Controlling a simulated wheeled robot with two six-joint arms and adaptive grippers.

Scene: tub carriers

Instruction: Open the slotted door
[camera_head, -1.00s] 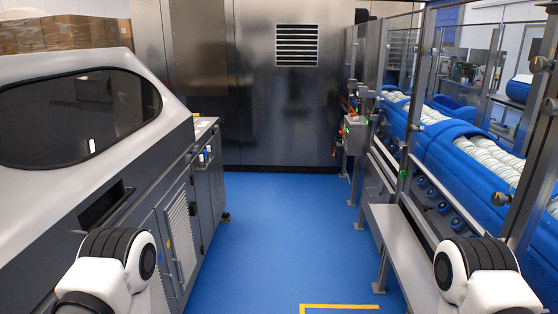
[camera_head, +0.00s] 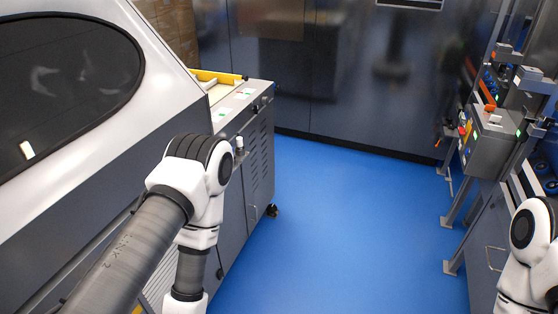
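A grey door with a light slotted panel (camera_head: 160,288) is on the left machine's side, low in the view and largely hidden behind my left arm. A second grey cabinet front with dark slots (camera_head: 260,140) stands farther along, just past my left elbow. It looks closed. I cannot tell from this view whether the nearer door is shut. My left arm bends downward in front of the machine, and its gripper is below the frame. My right arm shows at the lower right edge, and its gripper is out of view.
The blue floor (camera_head: 330,215) is clear between the two sides. A dark metal wall (camera_head: 335,75) closes off the back.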

